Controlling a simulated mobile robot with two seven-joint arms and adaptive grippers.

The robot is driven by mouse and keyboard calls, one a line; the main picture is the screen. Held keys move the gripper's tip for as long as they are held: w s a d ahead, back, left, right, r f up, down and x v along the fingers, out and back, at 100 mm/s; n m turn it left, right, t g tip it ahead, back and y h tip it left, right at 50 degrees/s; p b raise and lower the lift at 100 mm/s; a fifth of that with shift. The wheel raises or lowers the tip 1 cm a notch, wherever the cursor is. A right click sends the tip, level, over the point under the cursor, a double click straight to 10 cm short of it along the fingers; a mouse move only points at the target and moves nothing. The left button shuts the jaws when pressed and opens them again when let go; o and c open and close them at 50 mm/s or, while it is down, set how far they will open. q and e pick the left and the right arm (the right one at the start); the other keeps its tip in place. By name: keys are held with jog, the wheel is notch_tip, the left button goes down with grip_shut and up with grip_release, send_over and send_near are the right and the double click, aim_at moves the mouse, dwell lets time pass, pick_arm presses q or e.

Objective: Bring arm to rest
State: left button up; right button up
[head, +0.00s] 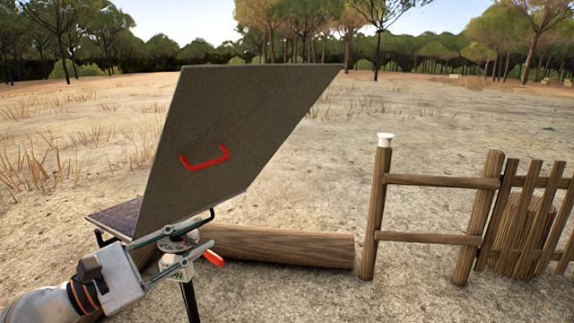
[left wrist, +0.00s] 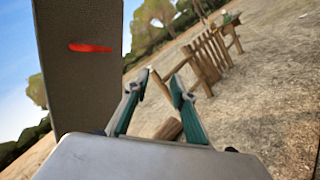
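My left gripper (head: 211,229) comes in from the lower left in the head view, in front of the lower edge of a large grey panel (head: 235,120) with a red handle (head: 205,158). In the left wrist view the gripper's two green-sided fingers (left wrist: 160,80) are spread apart with nothing between them. The panel (left wrist: 85,95) stands to their left there, and its red handle (left wrist: 90,47) is apart from the fingers. My right gripper is in neither view.
A small stand with a round grey top (head: 178,243) and a red part (head: 213,258) is partly hidden behind the left gripper. A log (head: 290,246) lies behind it. A wooden fence (head: 430,182) stands at the right. Ground between is clear.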

pick_arm(q)
jog(key=s+a+f+n+t+y, duration=0.1)
jog(key=f+n+y, duration=0.2)
jog(key=f+n, duration=0.75)
jog(key=s+a+f+n+t+y+p, duration=0.1)
jog(key=a+f+n+y, duration=0.15)
jog(key=f+n, duration=0.75)
jog(key=s+a+f+n+t+y, duration=0.15)
jog(key=f+n+y, duration=0.35)
jog(key=n, duration=0.9)
jog(key=s+d+f+n+g+y, duration=0.1)
jog(key=s+f+n+g, duration=0.5)
jog(key=s+f+n, duration=1)
notch_tip(320, 180, down, 5)
jog(key=shift+s+d+f+y+p, duration=0.2)
jog(key=shift+s+d+y+p, duration=0.15)
jog(key=shift+s+d, duration=0.4)
jog(key=shift+n, duration=0.25)
jog(key=shift+w, duration=0.1)
